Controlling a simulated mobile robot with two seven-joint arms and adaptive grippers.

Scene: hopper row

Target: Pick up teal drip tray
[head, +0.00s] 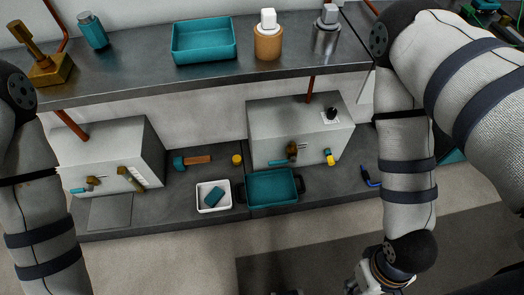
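Two teal trays show in the head view. One teal tray with dark handles (272,187) sits on the lower bench, in front of the right grey box. A second, larger teal tray (204,41) stands on the upper shelf. Both look empty. My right arm comes down at the right, and its wrist reaches the bottom edge. A dark sliver at the bottom edge may be part of a gripper, but too little shows to tell. My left arm runs out of the picture at the bottom left, and its gripper is hidden from view. Neither arm touches a tray.
A white tray (214,208) holding a teal block stands just left of the lower teal tray. Grey boxes (112,150) and (300,125) stand behind on the bench. A teal-headed tool (194,160) and yellow cap (237,159) lie nearby. The upper shelf overhangs the bench.

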